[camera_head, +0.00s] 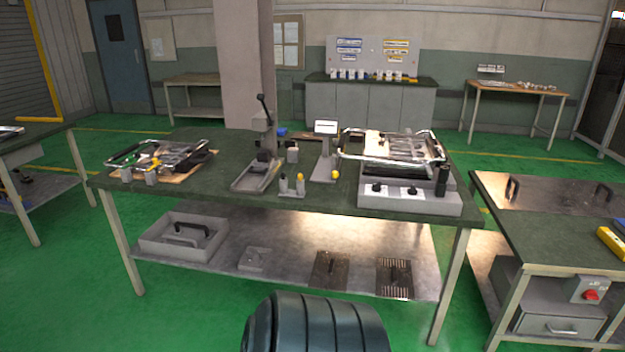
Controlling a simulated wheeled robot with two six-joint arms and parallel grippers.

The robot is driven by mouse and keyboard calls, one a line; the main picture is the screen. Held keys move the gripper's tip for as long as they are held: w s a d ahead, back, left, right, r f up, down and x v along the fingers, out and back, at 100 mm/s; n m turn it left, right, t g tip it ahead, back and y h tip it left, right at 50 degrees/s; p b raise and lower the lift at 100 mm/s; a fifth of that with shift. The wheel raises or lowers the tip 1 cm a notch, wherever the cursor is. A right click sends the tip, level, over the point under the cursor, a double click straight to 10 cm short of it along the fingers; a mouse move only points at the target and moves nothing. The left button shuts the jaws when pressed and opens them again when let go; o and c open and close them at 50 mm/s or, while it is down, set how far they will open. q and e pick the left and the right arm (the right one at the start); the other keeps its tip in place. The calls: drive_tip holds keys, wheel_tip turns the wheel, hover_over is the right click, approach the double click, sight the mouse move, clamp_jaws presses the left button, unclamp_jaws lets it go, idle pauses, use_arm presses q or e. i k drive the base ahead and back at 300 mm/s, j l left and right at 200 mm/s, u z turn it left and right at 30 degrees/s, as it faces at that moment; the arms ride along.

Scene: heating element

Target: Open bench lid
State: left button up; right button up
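The bench at the right (560,240) has a green top. A flat brown metallic panel (560,196) lies level along its back part and looks like the bench lid, shut. A dark handle (513,188) stands up near the panel's left end. Neither of my grippers is in view.
A green workbench (330,206) with a lever press (264,145), wire racks and a grey box unit (410,195) stands ahead. A yellow tool (611,242) and a red switch (590,295) are on the right bench. Green floor is clear before it.

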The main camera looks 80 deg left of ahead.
sight(397, 152)
drive_tip(key=u, duration=2.2)
drive_tip(key=i+u, duration=0.8)
